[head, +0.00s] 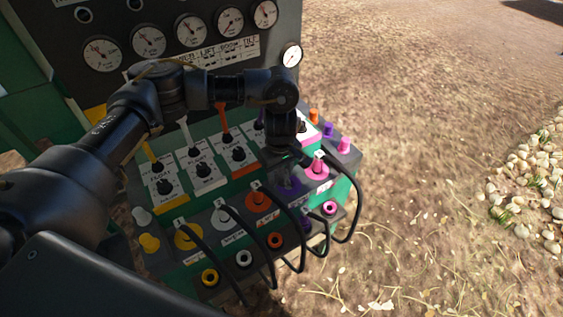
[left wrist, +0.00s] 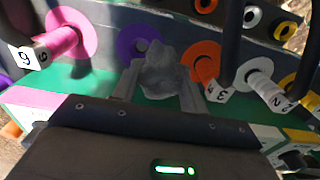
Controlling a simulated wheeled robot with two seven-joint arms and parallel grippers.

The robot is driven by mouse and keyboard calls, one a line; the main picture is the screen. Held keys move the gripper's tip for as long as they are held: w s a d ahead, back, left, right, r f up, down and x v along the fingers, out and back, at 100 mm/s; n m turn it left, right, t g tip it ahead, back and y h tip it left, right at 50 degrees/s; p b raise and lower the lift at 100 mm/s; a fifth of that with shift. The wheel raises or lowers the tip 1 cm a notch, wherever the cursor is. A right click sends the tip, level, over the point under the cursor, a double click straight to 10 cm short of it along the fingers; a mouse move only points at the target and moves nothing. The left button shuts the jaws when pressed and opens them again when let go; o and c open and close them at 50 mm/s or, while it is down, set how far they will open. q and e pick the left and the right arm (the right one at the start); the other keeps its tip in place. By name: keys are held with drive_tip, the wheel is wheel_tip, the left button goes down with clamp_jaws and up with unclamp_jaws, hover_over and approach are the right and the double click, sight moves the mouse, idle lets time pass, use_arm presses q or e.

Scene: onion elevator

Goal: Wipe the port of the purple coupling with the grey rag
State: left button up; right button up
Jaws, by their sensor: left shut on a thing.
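My left gripper (left wrist: 160,95) is shut on the grey rag (left wrist: 160,72), a crumpled lump between its two fingers. In the left wrist view the purple coupling (left wrist: 128,42) is a round purple disc just beyond the rag. The rag covers its lower right part, and a greyish centre shows at the rag's upper edge. I cannot tell whether the rag touches it. In the head view my left gripper (head: 288,158) points down over the purple coupling (head: 290,187), which is partly hidden. My right gripper is not in view.
A pink coupling (left wrist: 68,35) with a tagged plug and an orange coupling (left wrist: 202,62) flank the purple one. Black hoses (head: 252,250) loop in front of the green panel. Levers (head: 226,125), coloured caps (head: 343,145) and gauges (head: 190,29) stand around. Open ground lies right.

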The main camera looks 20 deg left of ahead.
use_arm(q)
drive_tip(key=shift+r+p, duration=0.65)
drive_tip(key=shift+r, duration=0.65)
